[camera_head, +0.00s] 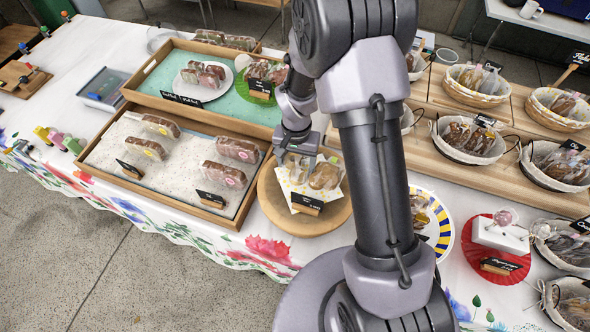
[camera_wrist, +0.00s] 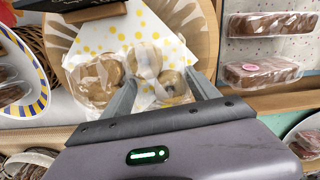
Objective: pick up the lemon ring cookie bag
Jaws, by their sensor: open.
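A clear bag of pale round cookies (camera_wrist: 148,62), which looks like the lemon ring cookie bag, lies on a yellow-dotted napkin on a round wooden board. My gripper (camera_wrist: 163,82) is open above it, with one finger on each side of the bag in the wrist view. I cannot tell whether the fingers touch it. A second bag of browner cookies (camera_wrist: 98,76) lies just left of the left finger. In the head view my gripper (camera_head: 300,152) is over the board's back left part, and the browner bag (camera_head: 325,175) shows at its right.
The round board (camera_head: 275,208) has a small black sign (camera_head: 306,204) at its front. A wooden tray (camera_head: 113,175) with bagged loaves borders it on the left. A blue-and-yellow rimmed plate (camera_head: 445,232) stands at right, beyond my arm.

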